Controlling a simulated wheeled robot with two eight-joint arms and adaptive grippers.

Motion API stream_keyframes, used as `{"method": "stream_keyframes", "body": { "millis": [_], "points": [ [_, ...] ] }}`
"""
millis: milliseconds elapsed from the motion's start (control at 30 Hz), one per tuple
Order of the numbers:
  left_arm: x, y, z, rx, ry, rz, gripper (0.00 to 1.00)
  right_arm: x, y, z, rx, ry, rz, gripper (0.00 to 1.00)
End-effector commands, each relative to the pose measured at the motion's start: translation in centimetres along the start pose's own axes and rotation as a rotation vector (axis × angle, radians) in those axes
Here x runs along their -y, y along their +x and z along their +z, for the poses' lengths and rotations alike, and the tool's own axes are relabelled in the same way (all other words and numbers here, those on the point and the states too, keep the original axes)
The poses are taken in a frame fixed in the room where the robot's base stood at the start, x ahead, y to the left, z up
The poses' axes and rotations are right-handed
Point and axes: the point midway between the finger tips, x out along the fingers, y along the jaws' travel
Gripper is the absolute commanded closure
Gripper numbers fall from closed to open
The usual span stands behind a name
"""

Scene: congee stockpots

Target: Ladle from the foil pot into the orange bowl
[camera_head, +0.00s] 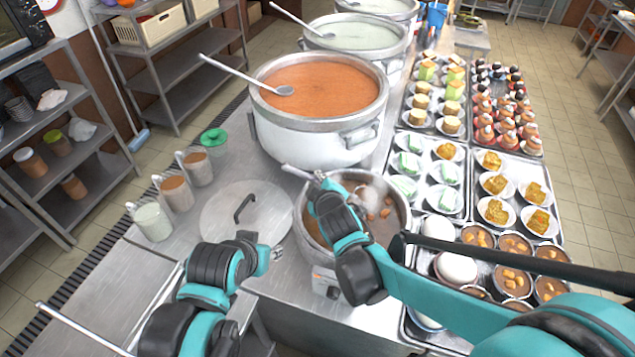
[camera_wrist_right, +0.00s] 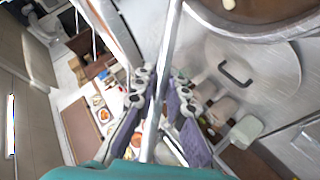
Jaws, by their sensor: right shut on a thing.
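A small silver pot (camera_head: 398,208) of brown broth with chunks, likely the foil pot, stands at the counter's front. My right gripper (camera_head: 318,180) is over its back rim, shut on a thin metal handle (camera_head: 296,172), apparently a ladle's. The handle (camera_wrist_right: 170,60) runs between the finger pads of my right gripper (camera_wrist_right: 168,105) in the right wrist view. The ladle's scoop is hidden. The pot's rim (camera_wrist_right: 262,38) shows at that view's top right. My left gripper (camera_head: 278,253) is left of the pot, holding nothing visible; its jaw state is unclear. I cannot make out an orange bowl.
A large pot (camera_head: 318,142) of orange congee stands behind, a ladle (camera_head: 245,75) across its rim. A round lid (camera_head: 247,218) and several filled cups (camera_head: 175,193) lie left. Trays of desserts fill the right, with white bowls (camera_head: 457,267) beside my right arm.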

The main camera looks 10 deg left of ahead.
Motion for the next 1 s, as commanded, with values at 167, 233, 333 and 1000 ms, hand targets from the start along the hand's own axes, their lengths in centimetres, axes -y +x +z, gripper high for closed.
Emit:
{"method": "stream_keyframes", "body": {
  "millis": [167, 233, 333, 1000],
  "points": [
    [0.0, -1.5, -1.1, 0.000, 0.000, 0.000, 0.60, -1.5, -1.0, -1.2, -0.001, -0.001, 0.001, 1.00],
    [0.0, -1.9, -1.4, 0.000, 0.000, 0.000, 0.60, -2.0, -1.4, -1.6, -0.001, -0.001, 0.001, 1.00],
    [0.0, -2.6, -1.9, 0.000, 0.000, 0.000, 0.60, -2.6, -1.8, -2.2, 0.000, -0.001, 0.001, 1.00],
    [0.0, -3.1, -2.2, 0.000, 0.000, 0.000, 0.60, -3.4, -2.4, -2.9, 0.004, -0.026, 0.012, 1.00]
  ]
}}
